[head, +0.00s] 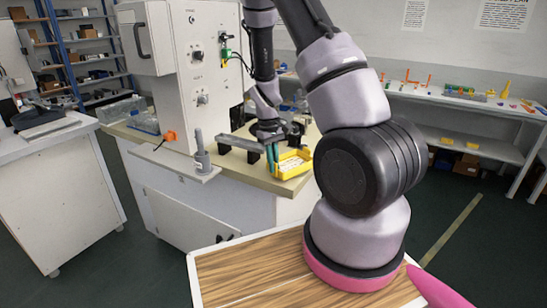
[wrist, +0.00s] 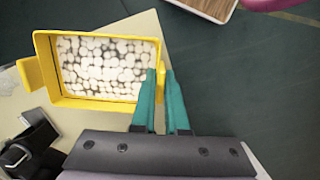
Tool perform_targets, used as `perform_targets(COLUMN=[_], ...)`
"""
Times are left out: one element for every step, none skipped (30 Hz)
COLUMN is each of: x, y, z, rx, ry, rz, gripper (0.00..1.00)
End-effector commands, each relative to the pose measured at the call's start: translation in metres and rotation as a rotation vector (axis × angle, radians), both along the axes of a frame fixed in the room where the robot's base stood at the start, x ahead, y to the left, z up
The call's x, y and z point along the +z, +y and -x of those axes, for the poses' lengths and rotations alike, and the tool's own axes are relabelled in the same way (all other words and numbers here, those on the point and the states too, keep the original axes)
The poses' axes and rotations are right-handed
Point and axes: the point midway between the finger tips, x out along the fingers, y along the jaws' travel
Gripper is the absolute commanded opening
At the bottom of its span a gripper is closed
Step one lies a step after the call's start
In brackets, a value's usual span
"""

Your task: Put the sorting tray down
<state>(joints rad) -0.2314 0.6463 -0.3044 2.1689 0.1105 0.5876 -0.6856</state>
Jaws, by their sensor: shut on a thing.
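The sorting tray (wrist: 95,103) is a yellow open box filled with many small white balls (wrist: 105,65). It also shows in the head view (head: 293,171), at the near edge of the beige worktop. My gripper (wrist: 160,85) has two teal fingers, shut on the tab at the tray's right side in the wrist view. In the head view my gripper (head: 272,157) reaches down at the tray's left end. The tray looks about level. I cannot tell whether its underside touches the worktop.
The beige worktop (head: 258,176) carries a tall white machine (head: 184,75) and dark fixtures close to the tray. Dark floor lies beyond the worktop's edge. A wood-topped surface (head: 240,268) is in front. A shelf bench (head: 470,105) with small coloured parts stands behind.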

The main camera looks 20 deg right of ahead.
Motion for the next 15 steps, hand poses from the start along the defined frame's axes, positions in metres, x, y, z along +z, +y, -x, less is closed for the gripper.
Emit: perform_targets(x=[-0.0031, -0.0045, -0.0058, -0.0066, -0.0071, -0.0076, -0.0079, -0.008, -0.008, -0.0079, -0.0079, -0.0079, -0.0079, -0.0078, -0.0078], y=[-0.0001, -0.0002, -0.0002, -0.0002, -0.0002, -0.0002, -0.0001, -0.0001, -0.0001, -0.0001, -0.0001, -0.0001, -0.0001, -0.0001, 0.0], z=[0.0003, 0.0004, 0.0004, 0.0004, 0.0003, 0.0002, 0.0002, 0.0001, 0.0001, 0.0001, 0.0001, 0.0001, 0.0001, 0.0001, 0.0001], rx=[0.0, 0.0, 0.0, 0.0, 0.0, 0.001, 0.001, 0.001, 0.001, 0.001, 0.0, 0.0, 0.0, 0.0, 0.0], ry=[0.001, 0.002, 0.002, 0.001, 0.001, 0.001, 0.001, 0.0, 0.0, 0.0, 0.0, 0.0, 0.0, 0.0, 0.0], rz=[0.0, 0.001, 0.001, 0.0, 0.0, 0.0, 0.0, 0.0, 0.0, 0.0, 0.0, 0.0, 0.0, 0.0, 0.0], gripper=[0.0, 0.0, 0.0, 0.0, 0.0, 0.0, 0.0, 0.0, 0.0, 0.0, 0.0, 0.0, 0.0, 0.0, 0.0])
